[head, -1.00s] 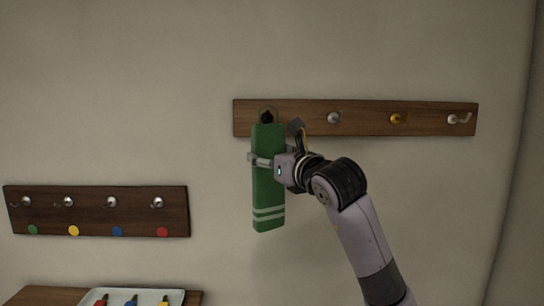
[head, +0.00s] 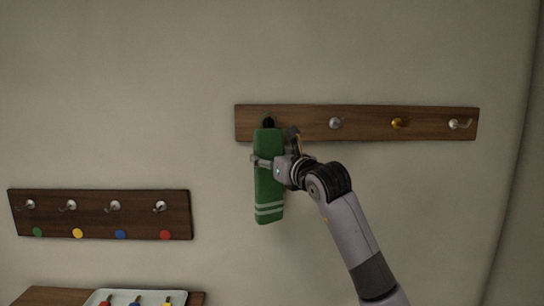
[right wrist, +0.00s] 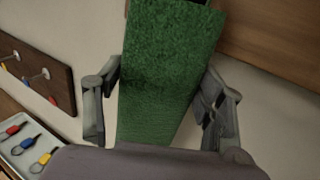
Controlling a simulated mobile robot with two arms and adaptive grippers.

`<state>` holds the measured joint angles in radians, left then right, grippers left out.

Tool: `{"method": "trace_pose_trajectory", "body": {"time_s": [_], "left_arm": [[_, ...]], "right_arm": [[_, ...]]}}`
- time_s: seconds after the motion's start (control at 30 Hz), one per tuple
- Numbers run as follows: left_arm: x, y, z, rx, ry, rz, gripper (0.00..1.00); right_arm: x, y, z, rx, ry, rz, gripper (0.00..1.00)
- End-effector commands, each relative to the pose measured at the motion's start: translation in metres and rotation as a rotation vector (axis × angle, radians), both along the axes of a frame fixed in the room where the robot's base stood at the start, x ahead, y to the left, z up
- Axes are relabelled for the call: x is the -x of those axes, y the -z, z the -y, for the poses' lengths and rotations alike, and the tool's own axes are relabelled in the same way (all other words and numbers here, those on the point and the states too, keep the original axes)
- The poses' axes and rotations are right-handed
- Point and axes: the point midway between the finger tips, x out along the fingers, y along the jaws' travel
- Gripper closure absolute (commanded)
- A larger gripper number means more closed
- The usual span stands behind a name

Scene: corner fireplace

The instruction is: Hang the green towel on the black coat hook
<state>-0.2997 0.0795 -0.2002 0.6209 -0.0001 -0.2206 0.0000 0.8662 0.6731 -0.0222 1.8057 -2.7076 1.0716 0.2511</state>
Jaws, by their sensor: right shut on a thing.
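The green towel (head: 269,185) hangs upright in front of the wall, with pale stripes near its lower end. My right gripper (head: 268,162) is shut on it at its upper part. In the right wrist view the towel (right wrist: 165,75) fills the space between the two fingers. The black coat hook (head: 268,122) is the leftmost on the upper wooden rack. Its top shows just above the towel's upper edge, and its lower part is hidden. I cannot tell whether the towel's loop is around the hook. My left gripper is not in view.
The upper rack (head: 300,122) also bears a grey hook (head: 336,123), a gold hook (head: 397,123) and a pale hook (head: 460,124). A lower dark rack (head: 90,222) with coloured dots is at left. Below it, a white tray (head: 183,297) holds coloured-tagged items.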

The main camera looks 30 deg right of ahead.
Motion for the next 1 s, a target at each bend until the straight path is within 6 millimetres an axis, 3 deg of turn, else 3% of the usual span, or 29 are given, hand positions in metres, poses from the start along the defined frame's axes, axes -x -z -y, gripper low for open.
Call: {"method": "trace_pose_trajectory", "body": {"time_s": [0.4,1.0], "left_arm": [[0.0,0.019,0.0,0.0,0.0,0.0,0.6],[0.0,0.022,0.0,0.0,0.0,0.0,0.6]], "right_arm": [[-0.012,0.021,0.008,0.0,0.0,0.003,0.7],[-0.014,0.024,0.009,0.0,0.0,0.003,0.7]]}}
